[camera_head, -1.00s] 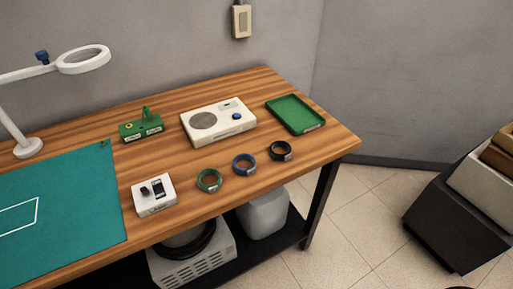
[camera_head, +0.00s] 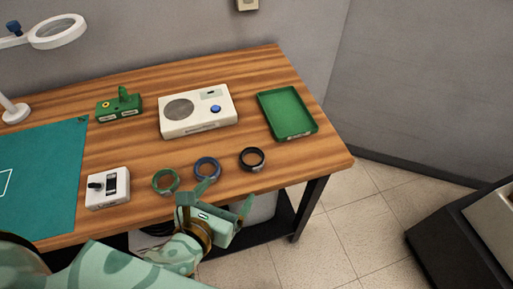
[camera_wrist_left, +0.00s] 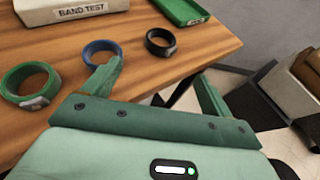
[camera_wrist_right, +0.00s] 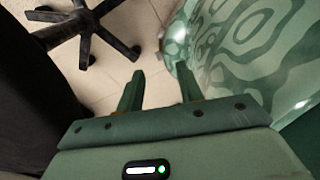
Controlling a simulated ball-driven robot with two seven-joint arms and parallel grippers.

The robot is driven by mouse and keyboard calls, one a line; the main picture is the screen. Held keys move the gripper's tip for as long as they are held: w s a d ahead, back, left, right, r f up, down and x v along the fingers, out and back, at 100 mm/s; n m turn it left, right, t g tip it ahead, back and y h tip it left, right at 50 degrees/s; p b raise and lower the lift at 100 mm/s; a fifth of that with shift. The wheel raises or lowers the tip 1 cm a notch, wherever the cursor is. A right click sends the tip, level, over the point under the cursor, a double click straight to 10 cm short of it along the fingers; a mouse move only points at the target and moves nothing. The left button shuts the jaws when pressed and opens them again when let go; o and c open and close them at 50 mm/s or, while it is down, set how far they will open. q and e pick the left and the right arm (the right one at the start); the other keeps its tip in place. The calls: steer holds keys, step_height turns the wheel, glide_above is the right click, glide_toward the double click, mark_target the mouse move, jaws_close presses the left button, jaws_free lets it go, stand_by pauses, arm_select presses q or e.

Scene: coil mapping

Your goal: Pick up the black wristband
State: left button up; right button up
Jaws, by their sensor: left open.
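The black wristband (camera_head: 252,159) lies on the wooden table near its front right edge, the rightmost of three wristbands. It also shows in the left wrist view (camera_wrist_left: 160,42), beyond my left gripper. My left gripper (camera_head: 217,191) is open and empty at the table's front edge, in front of the blue wristband and short of the black one. Its two fingers show spread apart in the left wrist view (camera_wrist_left: 158,80). My right gripper (camera_wrist_right: 160,88) shows only in its own wrist view, fingers apart with nothing between them, over the floor.
The blue wristband (camera_head: 207,169) and green wristband (camera_head: 165,181) lie left of the black one. Behind stand the white band tester (camera_head: 198,122) and green tray (camera_head: 288,115). A small white switch box (camera_head: 108,188) stands left. The table right of the black band is clear.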

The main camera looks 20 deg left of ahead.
arm_select(q)
steer(key=b, duration=0.3)
glide_toward(256, 151)
steer(key=shift+w+f, duration=0.6)
steer(key=shift+f, duration=0.1)
steer(key=shift+w+f, duration=0.15)
steer(key=shift+w, duration=0.4)
steer(key=b+x, duration=0.2)
steer(key=x, duration=0.2)
steer(key=shift+d, duration=0.15)
steer(key=shift+w, duration=0.3)
steer(key=shift+r, duration=0.3)
arm_select(e)
steer(key=f, duration=0.1)
steer(key=s+f, duration=0.1)
steer(key=f, duration=0.1)
steer(key=s+f, duration=0.1)
steer(key=f, duration=0.1)
steer(key=shift+d, duration=0.3)
arm_select(q)
steer(key=c, duration=1)
steer(key=shift+c, duration=0.2)
arm_select(e)
steer(key=shift+a, duration=0.15)
